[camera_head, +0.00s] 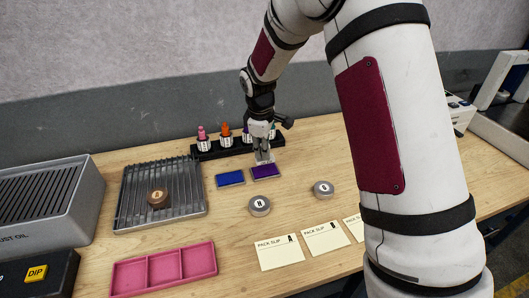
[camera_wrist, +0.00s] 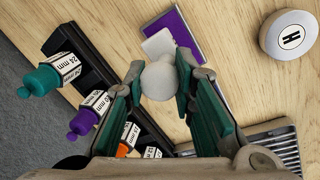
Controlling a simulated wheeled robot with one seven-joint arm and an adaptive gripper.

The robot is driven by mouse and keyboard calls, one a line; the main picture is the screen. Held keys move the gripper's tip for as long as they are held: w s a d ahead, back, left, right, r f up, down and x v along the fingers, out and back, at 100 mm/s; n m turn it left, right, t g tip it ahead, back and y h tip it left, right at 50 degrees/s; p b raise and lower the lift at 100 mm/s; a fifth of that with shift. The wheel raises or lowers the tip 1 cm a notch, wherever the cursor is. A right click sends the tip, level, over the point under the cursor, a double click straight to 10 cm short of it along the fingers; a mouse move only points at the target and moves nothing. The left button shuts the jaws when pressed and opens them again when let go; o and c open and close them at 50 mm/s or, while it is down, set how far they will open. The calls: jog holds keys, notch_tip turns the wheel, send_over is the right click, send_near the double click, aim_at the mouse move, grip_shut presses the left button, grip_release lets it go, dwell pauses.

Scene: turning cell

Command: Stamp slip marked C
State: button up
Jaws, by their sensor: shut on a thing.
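My gripper (camera_wrist: 160,85) is shut on the round white knob (camera_wrist: 158,80) of a small stamp-like piece, whose pale block (camera_wrist: 158,43) shows beyond the knob. In the head view my gripper (camera_head: 264,160) is over the purple pad (camera_head: 266,171). The purple pad also shows in the wrist view (camera_wrist: 182,32), partly behind the held piece; I cannot tell if they touch. A blue pad (camera_head: 230,180) lies to its left. Slip A (camera_head: 280,254) and slip B (camera_head: 326,239) lie at the front. A third slip (camera_head: 353,227) is mostly hidden by my arm, its letter unseen.
A black rack (camera_head: 210,153) of coloured bottles stands behind the pads. Two round grey pieces (camera_head: 259,205) (camera_head: 323,189) lie between pads and slips. A slatted metal tray (camera_head: 128,205) holds a brown disc marked A (camera_head: 158,197). A pink compartment tray (camera_head: 164,270) is front left.

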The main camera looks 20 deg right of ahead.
jog(key=shift+r+p, duration=0.4)
jog(key=shift+r, duration=1.35)
